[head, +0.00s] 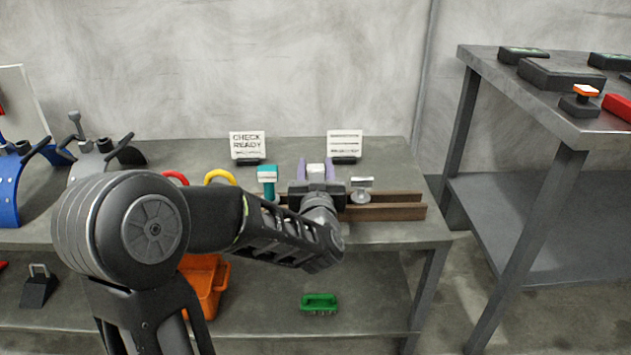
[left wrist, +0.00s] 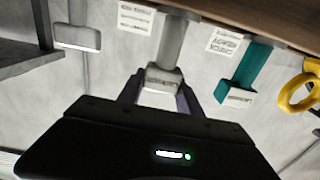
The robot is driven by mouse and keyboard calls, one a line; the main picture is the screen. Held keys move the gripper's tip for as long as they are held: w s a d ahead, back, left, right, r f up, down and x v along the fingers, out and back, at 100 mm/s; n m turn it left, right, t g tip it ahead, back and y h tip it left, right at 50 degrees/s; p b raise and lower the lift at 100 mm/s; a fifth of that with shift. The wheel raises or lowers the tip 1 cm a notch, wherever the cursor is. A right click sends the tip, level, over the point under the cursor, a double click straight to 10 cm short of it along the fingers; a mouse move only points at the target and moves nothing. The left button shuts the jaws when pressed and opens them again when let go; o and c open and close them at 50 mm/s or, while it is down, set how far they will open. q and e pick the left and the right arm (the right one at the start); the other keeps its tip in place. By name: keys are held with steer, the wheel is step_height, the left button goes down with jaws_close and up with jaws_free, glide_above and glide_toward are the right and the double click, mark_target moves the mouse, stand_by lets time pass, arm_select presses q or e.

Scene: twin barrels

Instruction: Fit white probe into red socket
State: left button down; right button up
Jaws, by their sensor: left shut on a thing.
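My left gripper (head: 316,170) is shut on the white probe (head: 316,169) at the wooden rack (head: 395,212). In the left wrist view the purple fingers of this gripper (left wrist: 158,97) stand on both sides of the probe's block-shaped head, and its pale shaft (left wrist: 171,40) runs up to the rack's edge. I cannot tell whether the shaft still sits in the rack. A red curved piece (head: 175,176), perhaps the red socket, stands on the table to the left, mostly hidden by my left arm. My right gripper is not in view.
A teal probe (head: 267,180) stands just left of the held one and a silver probe (head: 361,190) just right. A yellow ring (head: 220,176) is beside the red piece. Two signs stand behind. An orange bin (head: 203,290) and a green piece (head: 319,303) are on the shelf below.

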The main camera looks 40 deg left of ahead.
arm_select(q)
step_height(320, 180, up, 10)
steer(key=p, duration=0.5)
steer(key=shift+f, duration=0.1)
stand_by(0.4)
